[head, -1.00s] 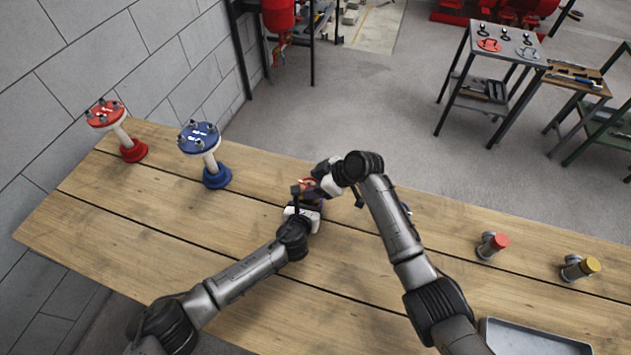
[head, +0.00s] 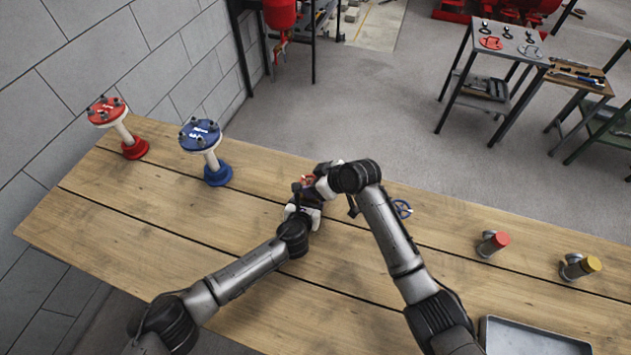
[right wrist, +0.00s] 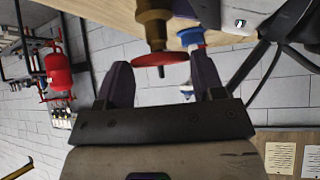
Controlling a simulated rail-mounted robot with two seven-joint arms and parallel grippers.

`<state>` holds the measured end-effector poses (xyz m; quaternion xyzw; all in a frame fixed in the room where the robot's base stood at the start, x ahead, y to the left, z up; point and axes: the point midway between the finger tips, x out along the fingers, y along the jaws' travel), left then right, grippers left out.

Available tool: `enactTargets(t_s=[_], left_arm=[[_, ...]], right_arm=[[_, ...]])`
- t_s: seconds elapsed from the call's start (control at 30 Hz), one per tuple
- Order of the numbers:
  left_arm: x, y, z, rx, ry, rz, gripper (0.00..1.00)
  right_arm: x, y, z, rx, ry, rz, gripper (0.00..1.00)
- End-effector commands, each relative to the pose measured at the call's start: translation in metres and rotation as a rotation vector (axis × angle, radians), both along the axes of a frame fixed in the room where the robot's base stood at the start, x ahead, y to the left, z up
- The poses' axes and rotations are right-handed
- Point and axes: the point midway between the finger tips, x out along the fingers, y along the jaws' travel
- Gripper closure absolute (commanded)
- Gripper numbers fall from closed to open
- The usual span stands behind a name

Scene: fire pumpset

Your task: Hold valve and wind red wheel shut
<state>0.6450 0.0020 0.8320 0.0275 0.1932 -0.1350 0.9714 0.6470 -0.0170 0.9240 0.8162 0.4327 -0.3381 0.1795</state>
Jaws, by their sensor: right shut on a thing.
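The red wheel (right wrist: 160,59) sits on a brass valve (right wrist: 153,22), seen near the top of the right wrist view. My right gripper (right wrist: 161,66) has its two dark fingers on either side of the red wheel and is shut on it. In the head view the red wheel (head: 307,180) is a small patch of red between my two grippers, mostly hidden. My left gripper (head: 303,203) is at the valve above the table, under my right gripper (head: 314,186). Its fingers are largely hidden, so its grip cannot be made out.
The left front of the table is clear.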

Motion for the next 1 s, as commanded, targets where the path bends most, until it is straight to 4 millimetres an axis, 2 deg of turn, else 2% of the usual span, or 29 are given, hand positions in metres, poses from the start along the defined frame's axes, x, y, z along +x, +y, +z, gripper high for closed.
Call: enactTargets(t_s=[0.07, 0.1, 0.33, 0.67, 1.0], left_arm=[[0.002, 0.001, 0.002, -0.002, -0.001, 0.004, 0.77], [0.002, 0.001, 0.002, -0.002, -0.001, 0.004, 0.77], [0.001, 0.000, 0.002, -0.002, -0.002, 0.002, 0.77], [0.000, -0.001, 0.001, -0.002, -0.001, -0.001, 0.77], [0.000, 0.000, 0.000, -0.001, 0.001, 0.000, 0.77]], right_arm=[[-0.001, 0.001, 0.000, 0.000, 0.002, 0.002, 0.62], [-0.001, 0.001, 0.000, 0.001, 0.003, 0.003, 0.34], [-0.001, 0.001, 0.000, 0.001, 0.001, 0.003, 0.12], [-0.002, 0.000, 0.003, 0.003, -0.001, 0.004, 0.12], [-0.017, -0.025, 0.032, 0.004, -0.005, 0.002, 0.12]])
